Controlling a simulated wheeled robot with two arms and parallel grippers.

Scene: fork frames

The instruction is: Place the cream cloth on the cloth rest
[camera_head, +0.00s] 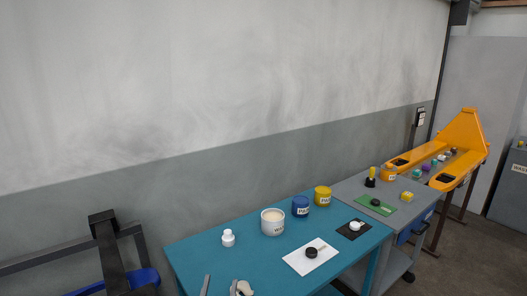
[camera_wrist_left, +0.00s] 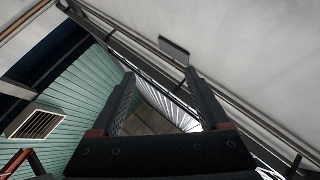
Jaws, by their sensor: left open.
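My left gripper (camera_wrist_left: 161,73) is open and empty in the left wrist view, its two dark fingers apart and aimed up at the wall and roof. In the head view, dark angular parts show at the lower left; I cannot tell their fingertips. A pale piece (camera_head: 241,288) lies on the teal table (camera_head: 200,256) at the bottom edge of the head view, partly cut off. I cannot tell whether it is the cream cloth. I cannot pick out the cloth rest for certain. My right gripper is not in view.
The teal table holds a white bottle (camera_head: 228,238), a white pot (camera_head: 272,222), a blue jar (camera_head: 300,206), a yellow jar (camera_head: 322,195) and a white sheet (camera_head: 299,265).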

